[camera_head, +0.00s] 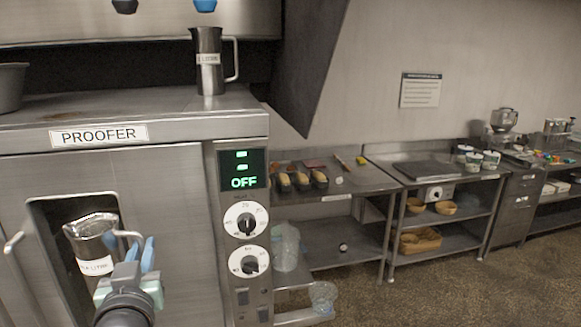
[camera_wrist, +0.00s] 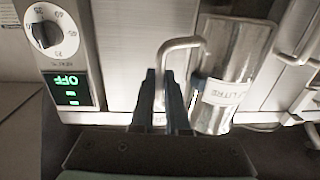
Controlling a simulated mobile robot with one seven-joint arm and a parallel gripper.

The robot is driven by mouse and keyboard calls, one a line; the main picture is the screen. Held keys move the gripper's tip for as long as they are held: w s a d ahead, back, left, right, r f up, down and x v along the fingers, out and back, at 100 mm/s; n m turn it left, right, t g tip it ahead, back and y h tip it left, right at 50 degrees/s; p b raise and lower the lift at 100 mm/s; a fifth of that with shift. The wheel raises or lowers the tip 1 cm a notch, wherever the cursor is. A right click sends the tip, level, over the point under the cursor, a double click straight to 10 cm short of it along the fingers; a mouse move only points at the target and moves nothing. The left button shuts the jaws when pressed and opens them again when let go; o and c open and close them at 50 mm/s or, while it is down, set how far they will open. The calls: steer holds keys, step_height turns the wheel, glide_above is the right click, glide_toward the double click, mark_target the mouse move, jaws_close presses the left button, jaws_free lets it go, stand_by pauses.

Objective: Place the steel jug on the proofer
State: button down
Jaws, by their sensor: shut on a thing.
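A steel jug (camera_head: 92,243) with a white litre label is held in front of the proofer's door window in the head view. My gripper (camera_head: 140,250) is shut on its handle at the jug's right side. In the wrist view the jug (camera_wrist: 228,75) is beside the fingers, and its handle runs to my gripper (camera_wrist: 163,85). The proofer (camera_head: 190,125) has a flat steel top above the jug, a PROOFER label and a control panel reading OFF. A second steel jug (camera_head: 208,62) with a similar label stands upright on the proofer top near its right end.
A dark pan (camera_head: 10,86) sits at the left of the proofer top, leaving clear top between it and the standing jug. A dark hood (camera_head: 305,60) slopes down at right. A steel table (camera_head: 345,183) with loaf tins stands further right.

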steer(key=s+d+f+b, duration=0.2)
steer(key=d+f, duration=0.3)
steer(key=f, duration=0.6)
steer(key=s+d+f+b, duration=0.25)
steer(key=d+f, duration=0.35)
steer(key=f, duration=0.5)
steer(key=s+d+f+m+h+b, duration=0.1)
steer(key=s+d+f+h+b, duration=0.1)
steer(key=s+d+f, duration=0.4)
steer(key=s+d+f+m+h+b, duration=0.2)
steer(key=s+d+f, duration=0.5)
steer(key=s+f, duration=0.4)
step_height(320, 180, down, 4)
steer(key=shift+s+d+r+t+h, duration=0.2)
steer(key=shift+s+d+t+h, duration=0.15)
steer(key=shift+h, duration=0.25)
